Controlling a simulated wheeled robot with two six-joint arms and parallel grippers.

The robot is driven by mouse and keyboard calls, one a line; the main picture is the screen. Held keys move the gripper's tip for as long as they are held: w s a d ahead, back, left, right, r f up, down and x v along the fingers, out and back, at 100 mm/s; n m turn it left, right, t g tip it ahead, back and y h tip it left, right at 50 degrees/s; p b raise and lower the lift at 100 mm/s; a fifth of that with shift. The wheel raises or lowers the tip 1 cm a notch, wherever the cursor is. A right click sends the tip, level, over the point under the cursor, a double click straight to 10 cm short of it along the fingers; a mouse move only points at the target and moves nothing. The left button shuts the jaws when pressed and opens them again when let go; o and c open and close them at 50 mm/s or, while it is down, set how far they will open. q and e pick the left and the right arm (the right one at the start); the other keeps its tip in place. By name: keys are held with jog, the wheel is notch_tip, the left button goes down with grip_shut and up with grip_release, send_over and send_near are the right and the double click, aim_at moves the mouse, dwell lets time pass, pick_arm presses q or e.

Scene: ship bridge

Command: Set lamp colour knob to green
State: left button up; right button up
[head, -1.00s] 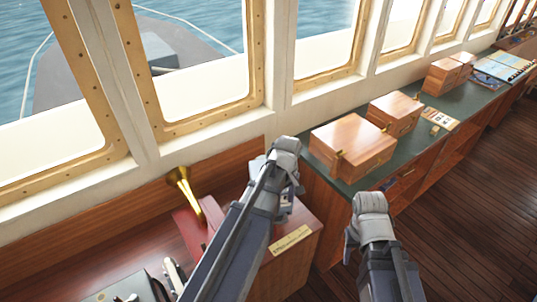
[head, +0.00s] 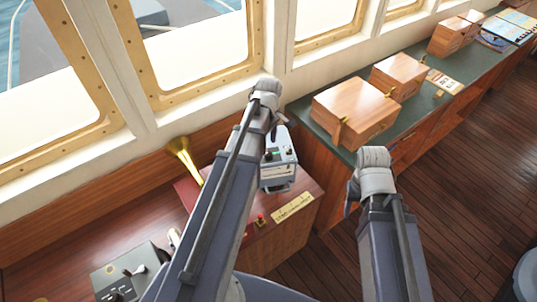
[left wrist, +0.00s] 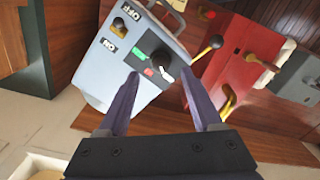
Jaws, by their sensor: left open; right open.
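The lamp control box (left wrist: 117,45) is pale blue-grey. In the left wrist view it has an OFF/ON switch (left wrist: 118,25) and a black plate with green (left wrist: 141,56), red (left wrist: 148,71) and white marks. A dark round knob (left wrist: 160,57) with a white pointer sits on this plate. The pointer seems to face away from the green mark. My left gripper (left wrist: 160,84) is open, its fingers apart on either side of the knob's line, not visibly touching it. In the head view the box (head: 275,178) stands beyond my left forearm. My right gripper (head: 351,196) is open and empty, away to the right.
A brass horn (head: 181,152) and a red unit (left wrist: 240,62) with levers stand beside the box. A grey panel (head: 125,275) is at lower left. Wooden boxes (head: 355,110) stand on the green counter (head: 318,125). The floor at right is clear.

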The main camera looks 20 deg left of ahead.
aim_at(269, 153)
pick_arm(q)
notch_tip(269, 153, down, 5)
jog(key=b, duration=0.4)
jog(key=shift+r, duration=0.1)
grip_shut()
dwell(0.4)
